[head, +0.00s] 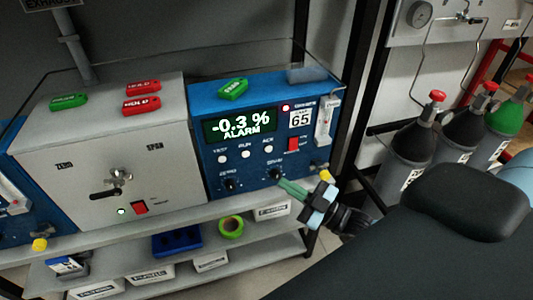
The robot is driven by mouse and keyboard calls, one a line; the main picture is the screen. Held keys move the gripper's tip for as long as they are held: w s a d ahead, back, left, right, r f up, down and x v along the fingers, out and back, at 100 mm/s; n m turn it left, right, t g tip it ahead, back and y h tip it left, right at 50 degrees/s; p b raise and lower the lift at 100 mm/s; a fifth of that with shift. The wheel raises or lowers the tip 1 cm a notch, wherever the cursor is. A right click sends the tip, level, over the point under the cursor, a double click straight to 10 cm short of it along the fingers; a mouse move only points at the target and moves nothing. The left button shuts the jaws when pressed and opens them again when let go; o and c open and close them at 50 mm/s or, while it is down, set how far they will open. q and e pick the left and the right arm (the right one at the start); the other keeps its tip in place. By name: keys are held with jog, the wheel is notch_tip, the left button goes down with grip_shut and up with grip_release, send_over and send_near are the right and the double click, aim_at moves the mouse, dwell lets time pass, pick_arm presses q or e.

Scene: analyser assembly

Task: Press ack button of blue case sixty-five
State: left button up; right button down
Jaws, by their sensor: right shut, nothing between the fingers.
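The blue case sixty-five (208,110) stands on the shelf right of a grey case. Its screen (240,125) reads "-0.3 % ALARM", a red lamp (285,108) is lit, and a label (300,119) reads 65. Under the screen are three pale buttons, with the ack button (268,148) rightmost. My right gripper (282,184) is shut and empty, coming in from the lower right. In the picture its tips are below the ack button, close by the right-hand black knob (276,174); I cannot tell whether they touch. My left gripper is not in view.
The grey case (105,175) carries red and green tags on top; a green tag (232,89) lies on the blue case. A red switch (293,144) and flow tube (324,120) sit right of the buttons. Gas bottles (415,150) stand at right. A lower shelf holds boxes and tape (231,227).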

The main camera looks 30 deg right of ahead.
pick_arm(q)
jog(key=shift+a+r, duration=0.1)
pick_arm(e)
jog(key=shift+r, duration=0.25)
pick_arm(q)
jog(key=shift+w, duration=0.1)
pick_arm(e)
jog(key=shift+w+d, duration=0.1)
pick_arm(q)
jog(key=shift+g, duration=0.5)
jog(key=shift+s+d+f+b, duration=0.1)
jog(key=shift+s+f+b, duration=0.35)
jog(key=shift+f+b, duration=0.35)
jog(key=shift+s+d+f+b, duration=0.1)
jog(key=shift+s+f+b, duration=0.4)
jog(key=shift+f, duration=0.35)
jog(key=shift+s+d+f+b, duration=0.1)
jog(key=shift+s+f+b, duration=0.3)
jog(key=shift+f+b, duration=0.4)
pick_arm(e)
send_near(269, 149)
jog(key=shift+w+a+r, duration=0.35)
jog(key=shift+w+a, duration=0.3)
jog(key=shift+a, duration=0.1)
jog(key=shift+w+a+r, duration=0.35)
jog(key=shift+w+a, duration=0.35)
jog(key=shift+a, duration=0.05)
jog(key=shift+w+a+r, duration=0.35)
jog(key=shift+w+a, duration=0.3)
jog(key=shift+a, duration=0.1)
